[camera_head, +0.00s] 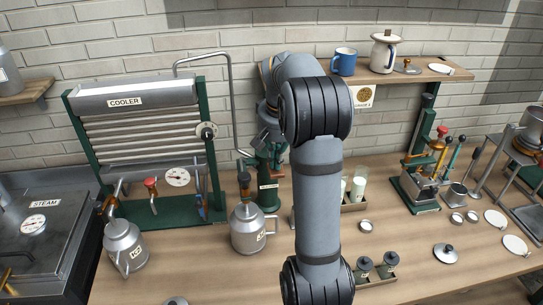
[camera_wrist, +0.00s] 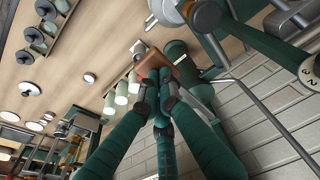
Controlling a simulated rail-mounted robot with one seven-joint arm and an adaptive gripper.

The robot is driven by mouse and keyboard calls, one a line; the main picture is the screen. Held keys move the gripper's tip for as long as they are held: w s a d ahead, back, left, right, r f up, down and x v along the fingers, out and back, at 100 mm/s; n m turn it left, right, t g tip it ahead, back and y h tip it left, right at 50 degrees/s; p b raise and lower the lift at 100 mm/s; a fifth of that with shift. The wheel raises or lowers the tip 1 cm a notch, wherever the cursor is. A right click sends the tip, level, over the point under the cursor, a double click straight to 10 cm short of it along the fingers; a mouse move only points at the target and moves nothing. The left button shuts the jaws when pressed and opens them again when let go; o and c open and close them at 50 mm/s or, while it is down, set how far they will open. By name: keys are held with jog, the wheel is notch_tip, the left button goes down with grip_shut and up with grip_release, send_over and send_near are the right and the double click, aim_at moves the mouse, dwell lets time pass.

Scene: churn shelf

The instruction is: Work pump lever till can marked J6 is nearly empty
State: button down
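In the head view, a grey metal can (camera_head: 247,232) stands on the bench by the green pump (camera_head: 268,185); its tag is too small to read surely. A second tagged can (camera_head: 123,246) stands further left below the cooler. My gripper (camera_head: 272,138) is at the pump's top, partly hidden by my arm. In the wrist view, my gripper's fingers (camera_wrist: 159,78) come together on a brown handle (camera_wrist: 153,62), which looks like the pump lever's grip. The green pump body (camera_wrist: 192,72) is just beyond it. The level inside the cans is hidden.
The cooler (camera_head: 140,130) stands left of the pump. Milk glasses (camera_head: 358,188) sit in a holder close to its right. A shelf above carries a blue mug (camera_head: 344,62) and a white jug (camera_head: 383,52). Dark-lidded jars (camera_head: 365,264) are at the front.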

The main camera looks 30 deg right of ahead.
notch_tip(320, 180, down, 10)
jog(key=b, duration=0.8)
notch_tip(320, 180, up, 11)
jog(key=p, duration=1)
jog(key=shift+r, duration=0.2)
jog(key=shift+r, duration=0.1)
notch_tip(320, 180, up, 5)
jog(key=p, duration=0.5)
jog(key=shift+f, duration=0.2)
notch_tip(320, 180, down, 6)
jog(key=b, duration=0.5)
jog(key=shift+r+b, duration=0.15)
jog(key=shift+b, duration=0.2)
jog(key=shift+r, duration=0.1)
